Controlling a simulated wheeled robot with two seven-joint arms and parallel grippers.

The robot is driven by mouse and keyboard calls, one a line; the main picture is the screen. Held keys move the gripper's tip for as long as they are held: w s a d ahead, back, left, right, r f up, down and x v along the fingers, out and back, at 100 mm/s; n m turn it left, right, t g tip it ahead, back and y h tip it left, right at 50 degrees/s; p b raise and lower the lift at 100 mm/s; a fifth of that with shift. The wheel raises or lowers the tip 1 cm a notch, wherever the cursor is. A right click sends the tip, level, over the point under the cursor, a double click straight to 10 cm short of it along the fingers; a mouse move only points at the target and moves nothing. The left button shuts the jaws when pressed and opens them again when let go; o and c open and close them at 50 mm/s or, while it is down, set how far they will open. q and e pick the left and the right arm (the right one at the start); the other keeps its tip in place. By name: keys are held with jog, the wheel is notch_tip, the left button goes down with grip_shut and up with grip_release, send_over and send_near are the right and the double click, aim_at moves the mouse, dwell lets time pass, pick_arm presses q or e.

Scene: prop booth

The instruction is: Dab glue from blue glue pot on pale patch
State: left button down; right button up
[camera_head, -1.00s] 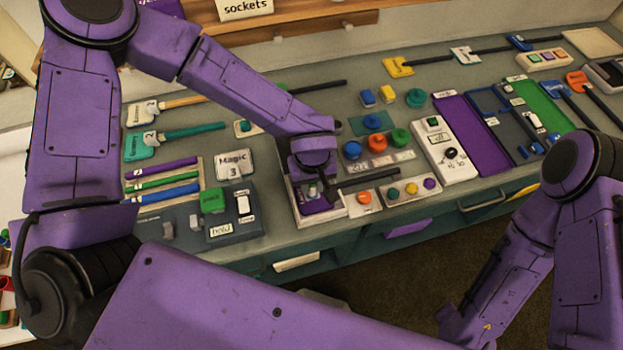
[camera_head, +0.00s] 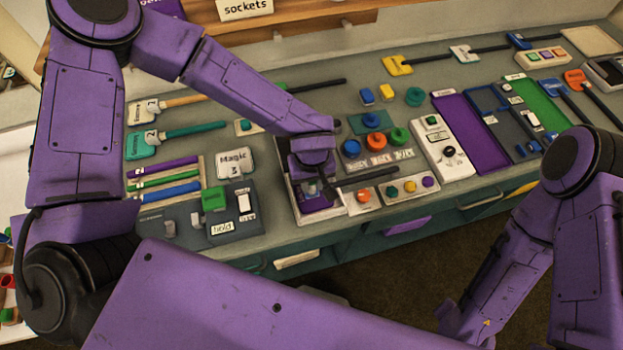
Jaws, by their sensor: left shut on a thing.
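My left gripper (camera_head: 314,188) points down over a white-rimmed tray (camera_head: 335,212) with a purple surface inside. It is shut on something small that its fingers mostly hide. A dark bar (camera_head: 368,177) extends to the right beside it; I cannot tell whether the gripper holds it. I cannot tell which is the glue pot. A pale patch cannot be made out under the gripper.
Left of the tray is a dark box (camera_head: 238,224) with a switch. Button panels (camera_head: 411,191) lie to the right.

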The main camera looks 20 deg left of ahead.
pick_arm(q)
jog(key=shift+w+a, duration=0.35)
jog(key=shift+w, duration=0.1)
jog(key=shift+s+d, duration=0.35)
jog(key=shift+s, duration=0.1)
jog(key=shift+w+a, duration=0.35)
jog(key=shift+w, duration=0.1)
jog(key=shift+s+d, duration=0.1)
jog(key=shift+s, duration=0.05)
jog(key=shift+s+d, duration=0.25)
jog(key=shift+s, duration=0.05)
